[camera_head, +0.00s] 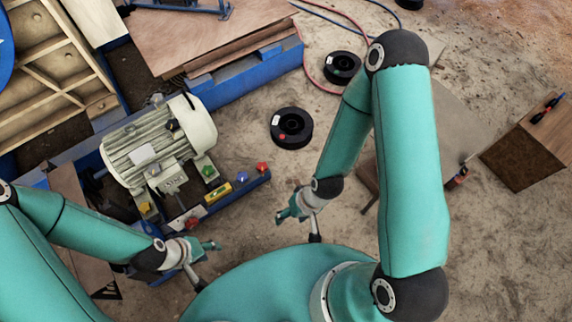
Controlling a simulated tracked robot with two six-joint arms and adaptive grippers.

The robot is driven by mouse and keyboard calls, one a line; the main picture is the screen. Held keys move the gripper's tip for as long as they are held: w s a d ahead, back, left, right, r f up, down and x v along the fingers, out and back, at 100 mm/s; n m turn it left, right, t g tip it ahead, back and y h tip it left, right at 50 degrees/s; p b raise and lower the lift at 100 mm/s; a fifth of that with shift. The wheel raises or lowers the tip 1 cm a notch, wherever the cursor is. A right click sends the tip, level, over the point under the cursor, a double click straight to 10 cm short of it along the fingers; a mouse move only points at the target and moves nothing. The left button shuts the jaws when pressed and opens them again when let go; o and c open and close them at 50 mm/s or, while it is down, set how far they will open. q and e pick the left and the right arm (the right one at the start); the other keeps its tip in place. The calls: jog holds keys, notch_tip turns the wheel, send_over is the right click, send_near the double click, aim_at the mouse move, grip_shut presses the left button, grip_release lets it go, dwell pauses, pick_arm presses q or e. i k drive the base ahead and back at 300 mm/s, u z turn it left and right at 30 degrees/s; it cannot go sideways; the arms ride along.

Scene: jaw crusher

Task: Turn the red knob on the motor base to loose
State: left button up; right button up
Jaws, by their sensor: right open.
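A grey ribbed motor (158,148) sits on a blue motor base (225,202) at the left. One red knob (262,167) stands at the right end of the base, beside a blue knob (242,177). Another red knob (192,222) is on a light plate in front of the motor. My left gripper (211,265) is open and empty, just below that second red knob and apart from it. My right gripper (298,227) is open and empty, to the lower right of the first red knob, with a clear gap between them.
A green knob (208,170), a yellow knob (145,207) and a yellow level (217,192) are near the motor. Black spools (291,128) lie on the floor behind. Bare floor lies right of the base.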

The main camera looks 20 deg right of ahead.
aim_at(262, 167)
jog(key=z, duration=0.15)
jog(key=i, duration=0.25)
jog(key=u, duration=2.15)
jog(key=k, duration=1.3)
jog(key=z, duration=0.8)
jog(key=i, duration=1.4)
jog(key=z, duration=0.35)
